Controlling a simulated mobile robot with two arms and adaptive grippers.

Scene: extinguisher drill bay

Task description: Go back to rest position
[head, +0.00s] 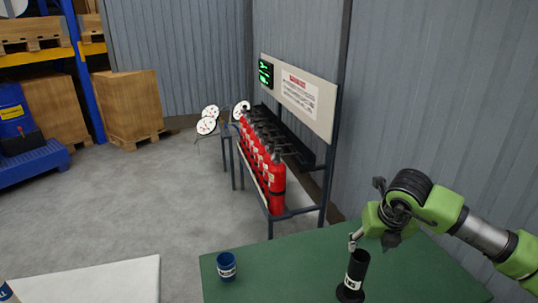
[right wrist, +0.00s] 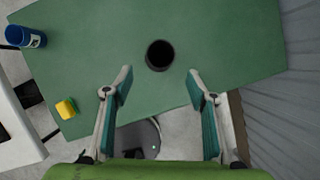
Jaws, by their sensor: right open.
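My right gripper (head: 357,238) reaches in from the right over the green table (head: 300,262). It also shows in the right wrist view (right wrist: 159,74), with its two fingers spread apart and nothing between them. A black cylinder (head: 354,273) with a white label stands upright on the table below the gripper. In the right wrist view the cylinder's dark round top (right wrist: 160,55) lies just beyond the fingertips, apart from both fingers. My left gripper is in neither view.
A blue can (head: 226,266) stands on the green table's left part. A yellow block (right wrist: 66,108) lies near its edge. A white table (head: 100,281) is at left. Behind stand several red extinguishers (head: 275,180) on a rack under a sign board (head: 300,95). Grey floor (head: 130,200) is clear.

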